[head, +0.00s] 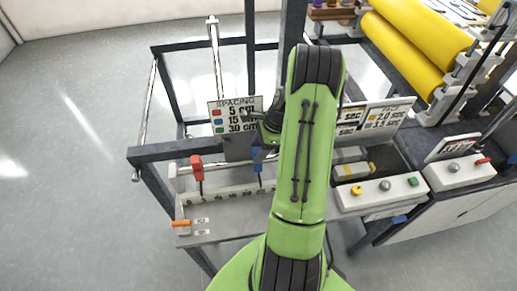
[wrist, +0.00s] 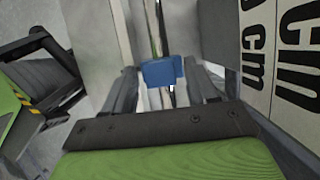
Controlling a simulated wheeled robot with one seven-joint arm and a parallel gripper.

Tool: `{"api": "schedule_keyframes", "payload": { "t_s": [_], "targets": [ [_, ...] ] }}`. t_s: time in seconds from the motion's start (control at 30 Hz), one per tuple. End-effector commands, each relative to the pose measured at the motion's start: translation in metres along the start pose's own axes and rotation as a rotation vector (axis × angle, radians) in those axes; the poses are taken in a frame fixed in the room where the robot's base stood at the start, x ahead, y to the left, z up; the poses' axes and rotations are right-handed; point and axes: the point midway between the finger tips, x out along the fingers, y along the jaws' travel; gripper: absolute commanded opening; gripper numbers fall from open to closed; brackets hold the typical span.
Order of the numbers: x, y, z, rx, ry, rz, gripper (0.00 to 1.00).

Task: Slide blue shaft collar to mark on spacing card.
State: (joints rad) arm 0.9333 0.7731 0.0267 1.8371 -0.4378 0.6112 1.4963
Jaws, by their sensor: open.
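The blue shaft collar (head: 258,157) sits on the rail at the front of the frame, right of the red collar (head: 197,172). The spacing card (head: 237,117) stands behind the rail. It lists 5, 15 and 30 cm beside red, blue and green squares. My gripper (head: 268,128) is above and close to the blue collar, partly hidden by my green arm. In the wrist view the gripper (wrist: 163,88) is open, with a finger on each side of the blue collar (wrist: 160,71). Whether either finger touches it, I cannot tell.
A pale ruler strip (head: 228,191) with dark marks runs below the collars. An orange-handled tool (head: 181,223) lies at the left plate end. A button box (head: 378,190) and yellow rollers (head: 405,45) are to the right. Open floor lies left.

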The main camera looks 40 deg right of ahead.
Motion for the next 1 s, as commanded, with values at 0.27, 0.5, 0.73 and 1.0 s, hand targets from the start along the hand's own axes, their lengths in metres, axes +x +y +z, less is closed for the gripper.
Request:
{"api": "schedule_keyframes", "payload": {
  "t_s": [0.27,0.5,0.73,1.0],
  "targets": [
    [0.003,0.000,0.000,0.001,0.001,0.000,0.57],
    [0.003,0.000,0.000,0.001,0.001,0.000,0.21],
    [0.002,0.000,0.000,0.001,0.001,0.000,0.00],
    [0.010,0.000,0.020,-0.003,-0.001,0.001,0.00]
  ]
}}
